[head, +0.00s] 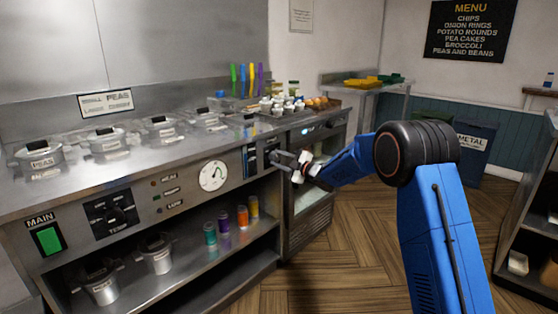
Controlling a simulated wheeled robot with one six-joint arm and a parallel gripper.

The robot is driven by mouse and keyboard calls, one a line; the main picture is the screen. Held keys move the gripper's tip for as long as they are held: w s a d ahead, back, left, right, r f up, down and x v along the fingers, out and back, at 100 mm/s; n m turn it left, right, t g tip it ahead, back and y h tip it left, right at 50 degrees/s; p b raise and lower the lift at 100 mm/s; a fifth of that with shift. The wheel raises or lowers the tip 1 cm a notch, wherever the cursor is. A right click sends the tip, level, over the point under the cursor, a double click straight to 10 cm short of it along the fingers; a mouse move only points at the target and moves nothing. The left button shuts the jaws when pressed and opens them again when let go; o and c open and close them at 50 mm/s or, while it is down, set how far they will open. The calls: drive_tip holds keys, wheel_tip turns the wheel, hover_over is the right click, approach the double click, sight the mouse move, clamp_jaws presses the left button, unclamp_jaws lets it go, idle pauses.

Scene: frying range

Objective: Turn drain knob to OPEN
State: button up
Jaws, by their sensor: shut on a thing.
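My gripper (277,158) reaches in from the right to the dark control panel (251,161) at the right end of the counter's steel front. Its fingers are closed on a small part at this panel, which I take to be the drain knob. The fingers cover most of the knob, so its pointer and the OPEN marking cannot be made out.
Left of the panel are a round white dial (212,176), a TEMP panel (114,213) and a green MAIN switch (48,239). Lidded pots sit in the countertop. An oven (312,182) stands right of the panel. The wooden floor (345,265) is clear.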

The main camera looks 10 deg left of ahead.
drive_tip(key=m, duration=0.6)
drive_tip(key=shift+m, duration=0.3)
drive_tip(key=m, duration=0.5)
drive_tip(key=shift+f, duration=0.1)
drive_tip(key=shift+m, duration=0.3)
drive_tip(key=o, duration=1.1)
drive_tip(key=shift+c, duration=0.2)
drive_tip(key=shift+d, duration=0.1)
drive_tip(key=v, duration=1.7)
